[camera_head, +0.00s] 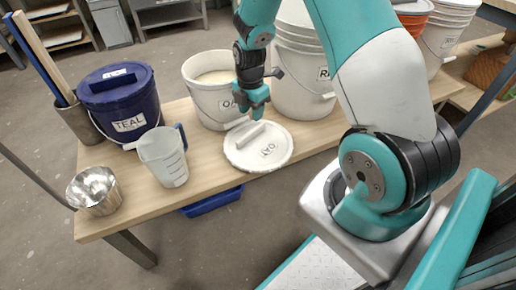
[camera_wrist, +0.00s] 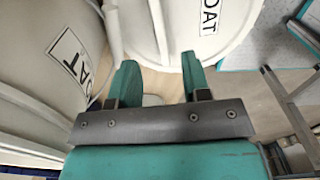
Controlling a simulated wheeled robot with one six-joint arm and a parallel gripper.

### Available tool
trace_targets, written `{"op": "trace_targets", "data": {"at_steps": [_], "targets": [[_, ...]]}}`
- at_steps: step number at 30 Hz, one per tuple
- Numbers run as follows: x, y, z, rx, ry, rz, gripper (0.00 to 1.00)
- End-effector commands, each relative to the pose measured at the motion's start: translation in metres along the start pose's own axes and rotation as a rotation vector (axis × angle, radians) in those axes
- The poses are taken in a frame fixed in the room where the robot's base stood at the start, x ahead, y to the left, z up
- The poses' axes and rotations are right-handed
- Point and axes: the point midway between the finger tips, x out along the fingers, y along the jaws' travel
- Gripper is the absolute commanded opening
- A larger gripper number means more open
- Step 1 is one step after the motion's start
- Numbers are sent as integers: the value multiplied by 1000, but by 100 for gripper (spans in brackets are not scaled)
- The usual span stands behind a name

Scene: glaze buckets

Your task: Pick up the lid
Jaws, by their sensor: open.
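The white round lid (camera_head: 270,158) lies flat on the wooden table, with a raised bar handle (camera_head: 251,134) across it and an OAT label. It shows at the top middle of the wrist view (camera_wrist: 232,38). The open white bucket (camera_head: 205,98), also labelled OAT, stands just behind it with pale contents; its side fills the left of the wrist view (camera_wrist: 40,95). My gripper (camera_head: 257,108) points down, close above the back part of the lid and beside the bucket. In the wrist view (camera_wrist: 159,66) its fingers are apart, with nothing visibly held.
A blue TEAL bucket (camera_head: 118,105), a clear jug (camera_head: 163,158) and a metal bowl (camera_head: 93,188) stand to the left. Bare tabletop (camera_head: 207,170) lies between the jug and lid.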

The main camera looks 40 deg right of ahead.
Motion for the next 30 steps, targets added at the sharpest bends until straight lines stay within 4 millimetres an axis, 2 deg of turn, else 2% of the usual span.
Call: {"op": "trace_targets", "data": {"at_steps": [1,3,11,21,30], "targets": [[14,0,0,0,1,-2,44],[24,0,0,0,1,-2,44],[39,0,-1,0,0,0,44],[85,1,-5,1,0,0,44],[86,1,-4,1,0,1,44]]}}
